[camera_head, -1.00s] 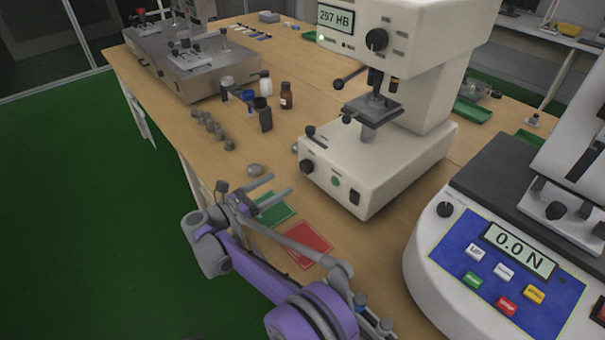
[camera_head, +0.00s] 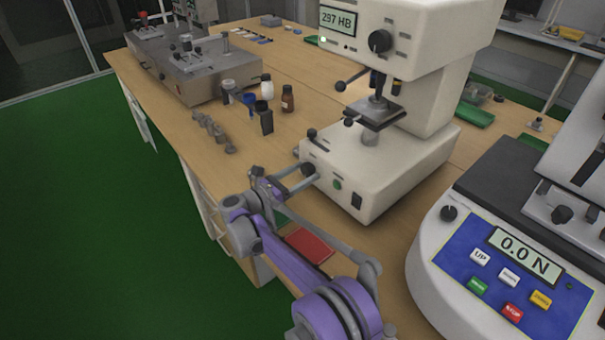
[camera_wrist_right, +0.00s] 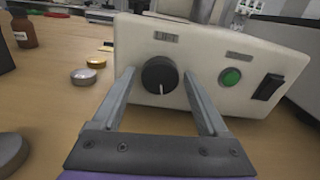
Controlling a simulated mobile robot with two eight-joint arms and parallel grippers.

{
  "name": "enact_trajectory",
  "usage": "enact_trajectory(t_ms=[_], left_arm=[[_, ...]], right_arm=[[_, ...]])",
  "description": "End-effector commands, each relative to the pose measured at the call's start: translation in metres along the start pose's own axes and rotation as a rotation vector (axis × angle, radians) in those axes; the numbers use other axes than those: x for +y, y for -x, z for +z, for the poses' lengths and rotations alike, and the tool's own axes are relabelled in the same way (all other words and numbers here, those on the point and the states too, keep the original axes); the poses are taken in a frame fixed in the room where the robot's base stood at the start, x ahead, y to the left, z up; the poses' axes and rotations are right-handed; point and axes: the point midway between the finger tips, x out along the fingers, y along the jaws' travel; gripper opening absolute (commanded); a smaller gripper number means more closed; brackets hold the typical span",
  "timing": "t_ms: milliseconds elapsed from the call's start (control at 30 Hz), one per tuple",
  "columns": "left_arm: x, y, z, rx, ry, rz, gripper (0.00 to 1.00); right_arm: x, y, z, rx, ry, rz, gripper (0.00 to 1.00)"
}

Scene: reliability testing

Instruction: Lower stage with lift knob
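The white hardness tester (camera_head: 375,180) stands on the bench with its display reading 297 HB. Its black lift knob (camera_head: 308,169) is on the front of the base; in the right wrist view the knob (camera_wrist_right: 160,75) sits under the label LIFT, its white mark pointing down. The dark stage (camera_head: 384,120) is raised on a pale column, with a small block on top just below the indenter. My right gripper (camera_wrist_right: 160,92) is open, with its fingers on either side of the knob and visible gaps to it. My left gripper is out of view.
A green button (camera_wrist_right: 229,77) and black rocker switch (camera_wrist_right: 268,87) sit right of the knob. Bottles (camera_head: 287,98) and small grey pieces (camera_head: 212,132) stand left of the tester. A force tester (camera_head: 500,265) stands close on the right. A red card (camera_head: 310,245) lies below my arm.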

Motion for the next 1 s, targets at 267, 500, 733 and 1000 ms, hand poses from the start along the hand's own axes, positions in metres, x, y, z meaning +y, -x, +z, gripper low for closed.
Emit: enact_trajectory(t_ms=[267, 500, 733, 1000], left_arm=[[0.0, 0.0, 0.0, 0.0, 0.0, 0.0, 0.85], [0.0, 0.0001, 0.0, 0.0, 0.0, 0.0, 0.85], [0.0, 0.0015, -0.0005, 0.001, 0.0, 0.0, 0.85], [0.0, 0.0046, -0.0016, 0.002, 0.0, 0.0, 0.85]], right_arm=[[-0.0001, 0.0002, -0.0001, 0.0, 0.0, 0.0, 0.24], [-0.0001, 0.0003, -0.0001, 0.0, 0.003, 0.0, 0.0], [-0.0002, 0.0003, 0.0001, 0.0, 0.058, 0.0, 0.0], [-0.0006, 0.0003, 0.0001, 0.0, 0.237, 0.0, 0.0]])
